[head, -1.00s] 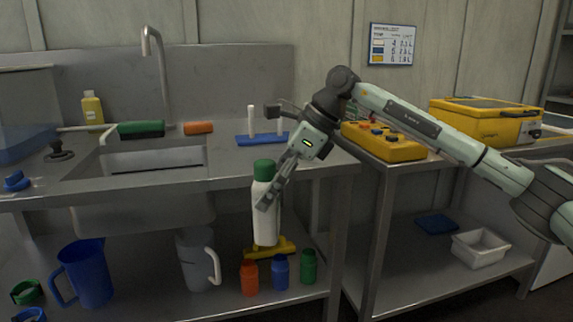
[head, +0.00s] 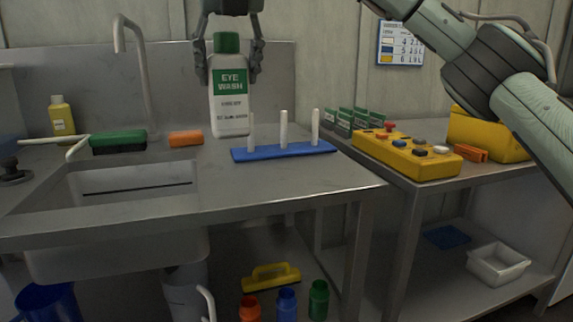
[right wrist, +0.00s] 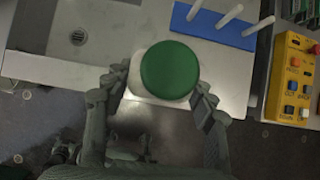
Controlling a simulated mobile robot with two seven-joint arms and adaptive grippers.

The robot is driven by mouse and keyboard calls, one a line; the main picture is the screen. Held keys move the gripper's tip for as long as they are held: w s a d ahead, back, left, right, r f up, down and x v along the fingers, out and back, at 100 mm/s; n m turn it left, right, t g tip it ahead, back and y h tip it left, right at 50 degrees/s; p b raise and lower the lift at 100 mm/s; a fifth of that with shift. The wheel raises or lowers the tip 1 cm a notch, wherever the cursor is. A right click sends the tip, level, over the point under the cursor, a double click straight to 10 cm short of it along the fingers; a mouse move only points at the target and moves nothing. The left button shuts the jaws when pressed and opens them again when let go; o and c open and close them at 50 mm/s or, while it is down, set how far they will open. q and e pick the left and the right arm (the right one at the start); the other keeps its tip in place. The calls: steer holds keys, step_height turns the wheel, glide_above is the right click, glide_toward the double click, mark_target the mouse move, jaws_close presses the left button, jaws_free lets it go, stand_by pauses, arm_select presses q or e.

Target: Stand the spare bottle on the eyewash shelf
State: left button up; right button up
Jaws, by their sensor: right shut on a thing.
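The spare bottle (head: 230,98) is white with a green cap and a green "EYE WASH" label. My right gripper (head: 228,62) is shut on it from above, with a finger on each side near the cap. The bottle hangs nearly upright, in the picture just left of the blue peg rack and in front of the back panel. In the right wrist view its green cap (right wrist: 169,70) sits between the fingertips (right wrist: 160,92). I cannot make out an eyewash shelf in these views. My left gripper is not in view.
A blue rack with white pegs (head: 284,151) stands on the counter right of the sink (head: 130,190). A tall tap (head: 137,70), green brush (head: 118,141), orange block (head: 186,138) and yellow bottle (head: 62,116) are behind the sink. A yellow button box (head: 408,155) stands right.

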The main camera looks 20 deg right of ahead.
steer(key=w+d+f, duration=0.5)
steer(key=d+f, duration=0.5)
steer(key=shift+d+f, duration=0.25)
steer(key=shift+f, duration=0.1)
steer(key=o, duration=1.6)
steer(key=shift+f, duration=0.1)
